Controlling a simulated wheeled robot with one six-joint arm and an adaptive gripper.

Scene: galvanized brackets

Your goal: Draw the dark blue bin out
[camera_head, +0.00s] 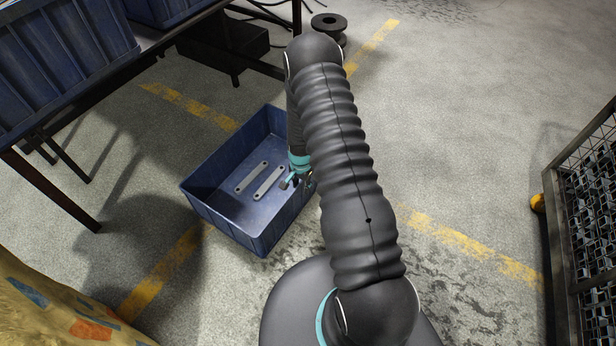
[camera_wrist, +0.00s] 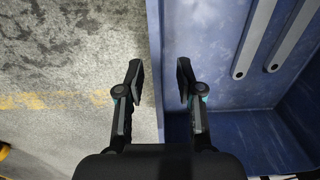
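The dark blue bin (camera_head: 222,226) stands on the concrete floor, open at the top, left of my arm. My gripper (camera_head: 299,181) is at the bin's right side wall, partly hidden by my arm. In the wrist view my gripper (camera_wrist: 160,80) is open, its fingers on either side of the bin's wall (camera_wrist: 155,35). The left finger is over the floor outside and the right finger is over the inside. A gap shows between the fingers and the wall.
A dark-framed table (camera_head: 62,187) at upper left carries blue crates (camera_head: 70,50). A black box (camera_head: 215,55) and a black spool (camera_head: 329,24) are behind. A wire cage (camera_head: 575,200) stands at right. Floor between my arm and the cage is clear.

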